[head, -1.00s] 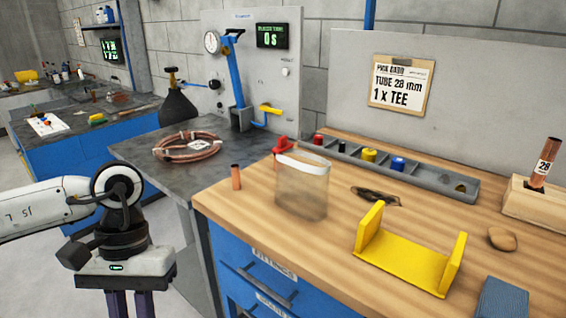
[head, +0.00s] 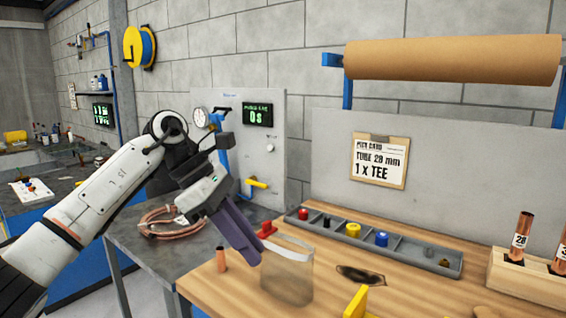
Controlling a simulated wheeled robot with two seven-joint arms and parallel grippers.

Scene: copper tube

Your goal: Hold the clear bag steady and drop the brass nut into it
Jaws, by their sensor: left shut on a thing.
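The clear bag (head: 287,275) stands open at the top on the wooden bench, near its left end. My left gripper (head: 257,254) reaches down from the upper left, with its purple fingers at the bag's left rim. It is shut on that rim; the far finger is mostly hidden. The brass nut cannot be made out for certain. A small dark piece (head: 444,263) lies in the right end of the grey parts tray, too small to identify. My right gripper is out of view.
The grey parts tray (head: 412,256) holds red, yellow and blue pieces behind the bag. A short copper tube (head: 221,259) stands left of the bag, and a red piece (head: 267,229) behind it. A yellow bracket (head: 356,303) is at the front. A wooden block (head: 520,284) holds tubes at right.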

